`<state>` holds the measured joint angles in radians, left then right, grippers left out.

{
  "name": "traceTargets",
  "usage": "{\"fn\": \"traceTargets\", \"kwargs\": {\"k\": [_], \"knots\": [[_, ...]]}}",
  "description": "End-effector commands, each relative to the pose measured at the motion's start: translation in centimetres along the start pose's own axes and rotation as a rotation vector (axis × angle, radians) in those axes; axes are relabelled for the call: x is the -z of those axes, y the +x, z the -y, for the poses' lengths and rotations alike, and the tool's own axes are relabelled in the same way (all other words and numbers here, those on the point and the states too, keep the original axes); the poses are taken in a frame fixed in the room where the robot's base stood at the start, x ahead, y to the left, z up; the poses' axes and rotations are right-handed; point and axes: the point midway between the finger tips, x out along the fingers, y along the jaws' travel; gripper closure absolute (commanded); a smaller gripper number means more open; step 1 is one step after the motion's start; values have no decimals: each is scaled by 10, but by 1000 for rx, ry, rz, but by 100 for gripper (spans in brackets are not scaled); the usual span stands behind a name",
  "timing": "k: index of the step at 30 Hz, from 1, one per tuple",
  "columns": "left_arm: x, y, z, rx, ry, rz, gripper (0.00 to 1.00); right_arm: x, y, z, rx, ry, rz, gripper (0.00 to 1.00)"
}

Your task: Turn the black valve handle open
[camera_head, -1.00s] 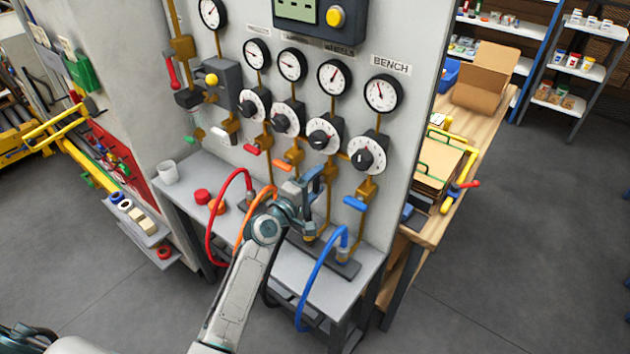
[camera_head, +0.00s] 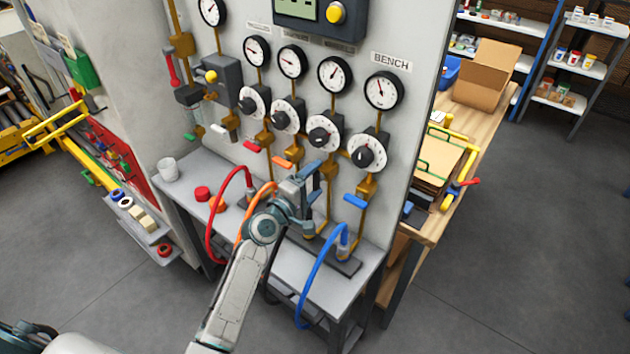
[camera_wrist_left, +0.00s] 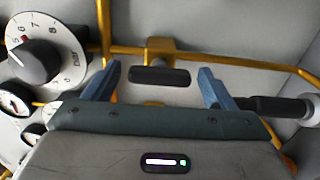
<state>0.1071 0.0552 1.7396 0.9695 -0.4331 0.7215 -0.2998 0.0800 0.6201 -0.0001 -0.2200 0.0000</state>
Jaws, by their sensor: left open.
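The black valve handle (camera_wrist_left: 160,76) is a short dark bar in front of a brass valve body (camera_wrist_left: 160,50) in the left wrist view. My left gripper (camera_head: 314,172) is open in front of the valve column in the head view, with blue fingers. In the wrist view the fingers stand on either side of the handle, with gaps to both; I cannot tell the remaining depth. The gripper hides the black handle in the head view. My right gripper is not in view.
Orange (camera_head: 282,162), red (camera_head: 251,146) and blue (camera_head: 355,201) handles are close by. Round dials (camera_head: 366,152) sit above. A blue hose (camera_head: 318,270) and a red hose (camera_head: 212,215) curve over the grey bench (camera_head: 330,290). A dark cylinder (camera_wrist_left: 270,106) lies right of the fingers in the wrist view.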

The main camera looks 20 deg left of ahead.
Motion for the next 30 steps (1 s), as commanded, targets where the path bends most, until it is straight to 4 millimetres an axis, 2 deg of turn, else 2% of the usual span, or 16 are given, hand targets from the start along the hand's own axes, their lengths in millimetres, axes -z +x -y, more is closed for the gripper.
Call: {"fn": "traceTargets", "kwargs": {"k": [9, 15, 20, 30], "knots": [[0, -62, 4, 3, 4, 0, 22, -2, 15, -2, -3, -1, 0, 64], [0, -92, 2, 2, 2, 0, 22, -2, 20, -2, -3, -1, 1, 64], [0, -101, 1, 1, 0, 1, 22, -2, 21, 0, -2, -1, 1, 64], [0, -102, 1, 1, -1, 0, 22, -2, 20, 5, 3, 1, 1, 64]]}}
